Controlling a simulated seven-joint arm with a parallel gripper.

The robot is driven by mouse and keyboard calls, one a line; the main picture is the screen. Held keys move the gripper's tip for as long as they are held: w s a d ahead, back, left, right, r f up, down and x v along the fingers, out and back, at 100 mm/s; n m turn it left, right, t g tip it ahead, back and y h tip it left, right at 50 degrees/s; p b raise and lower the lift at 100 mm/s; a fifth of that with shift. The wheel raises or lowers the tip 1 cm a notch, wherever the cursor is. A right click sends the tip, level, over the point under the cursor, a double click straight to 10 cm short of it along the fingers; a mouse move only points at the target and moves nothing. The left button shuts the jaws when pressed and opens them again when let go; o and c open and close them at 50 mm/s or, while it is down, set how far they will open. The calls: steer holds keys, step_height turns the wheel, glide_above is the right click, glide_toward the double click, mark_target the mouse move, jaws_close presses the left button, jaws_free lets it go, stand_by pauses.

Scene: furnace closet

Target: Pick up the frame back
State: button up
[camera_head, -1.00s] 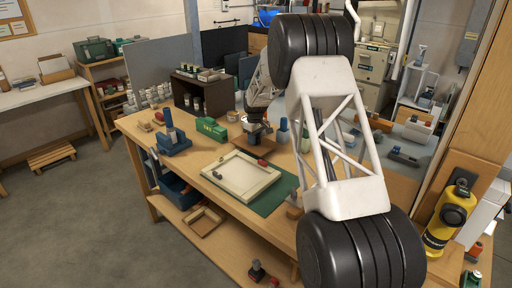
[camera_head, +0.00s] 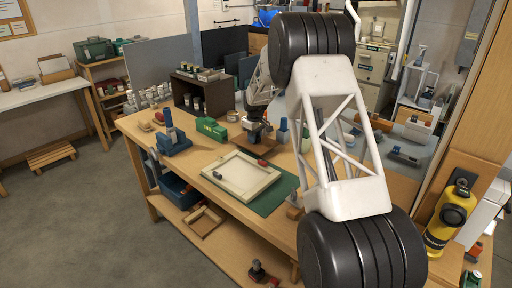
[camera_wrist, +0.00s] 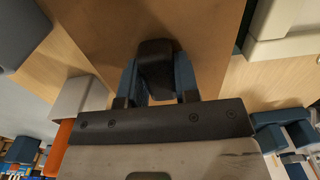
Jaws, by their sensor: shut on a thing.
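The frame back is a flat brown board (camera_wrist: 110,25) that fills much of the upper wrist view. A dark knob or handle block (camera_wrist: 155,62) stands over the board. My gripper (camera_wrist: 157,85) is shut on this dark block, with a blue finger on each side of it. In the head view the board (camera_head: 246,151) shows as a brown patch behind the cream frame, and my gripper (camera_head: 257,133) is over it. I cannot tell whether the board is touching the bench. The cream frame (camera_head: 222,176) lies on a green mat (camera_head: 283,190).
A green box (camera_head: 210,129) and a blue clamp-like tool (camera_head: 172,140) stand left of the board. Blue-topped items (camera_head: 283,131) stand close on its right. A dark shelf box (camera_head: 188,95) is behind. The bench front edge is clear at left.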

steer(key=shift+r, duration=1.95)
steer(key=shift+r, duration=0.15)
steer(key=shift+r, duration=1.85)
